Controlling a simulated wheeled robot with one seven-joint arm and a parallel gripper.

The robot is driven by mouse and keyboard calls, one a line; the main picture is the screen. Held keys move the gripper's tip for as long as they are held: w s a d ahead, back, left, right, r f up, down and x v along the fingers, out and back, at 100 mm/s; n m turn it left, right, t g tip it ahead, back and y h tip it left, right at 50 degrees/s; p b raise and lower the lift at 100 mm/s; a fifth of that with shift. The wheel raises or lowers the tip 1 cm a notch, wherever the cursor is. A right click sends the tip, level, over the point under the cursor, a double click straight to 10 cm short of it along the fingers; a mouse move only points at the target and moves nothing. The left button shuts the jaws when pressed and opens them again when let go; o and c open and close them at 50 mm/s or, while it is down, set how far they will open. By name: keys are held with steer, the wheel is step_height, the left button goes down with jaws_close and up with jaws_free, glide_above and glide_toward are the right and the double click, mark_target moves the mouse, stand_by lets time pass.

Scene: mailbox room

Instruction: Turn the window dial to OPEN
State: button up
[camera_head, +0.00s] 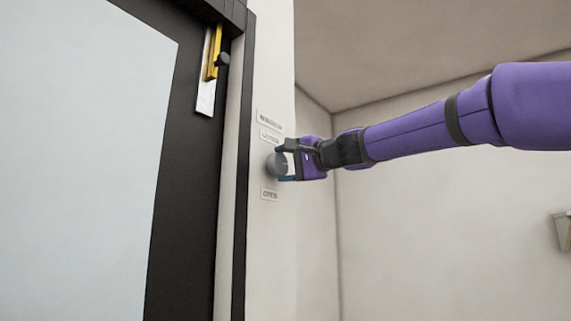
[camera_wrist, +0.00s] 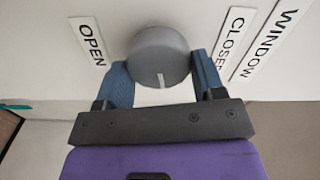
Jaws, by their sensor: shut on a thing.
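The grey round window dial (camera_head: 273,166) sits on the narrow white wall, beside the dark frame. It also shows in the wrist view (camera_wrist: 158,52), with a short white mark on its lower edge that points toward my gripper, at neither label. The OPEN label (camera_head: 269,194) is below the dial in the head view, and the CLOSED label (camera_head: 269,136) is above it. In the wrist view OPEN (camera_wrist: 91,43) is left and CLOSED (camera_wrist: 236,38) is right. My gripper (camera_head: 285,163) is shut on the dial, one blue finger on each side.
A WINDOW label (camera_head: 269,121) is above CLOSED. A large pale pane (camera_head: 80,150) in a black frame (camera_head: 185,180) fills the left, with a yellow and white fitting (camera_head: 211,65) near the top. A small box (camera_head: 562,230) is on the wall at far right.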

steer(key=m, duration=0.4)
steer(key=shift+f+m, duration=0.2)
steer(key=shift+m, duration=0.1)
steer(key=m, duration=0.5)
steer(key=shift+f, duration=0.1)
steer(key=m, duration=0.5)
steer(key=shift+s+a+f, duration=0.1)
steer(key=shift+m, duration=2.2)
steer(key=shift+s, duration=0.1)
steer(key=o, duration=0.9)
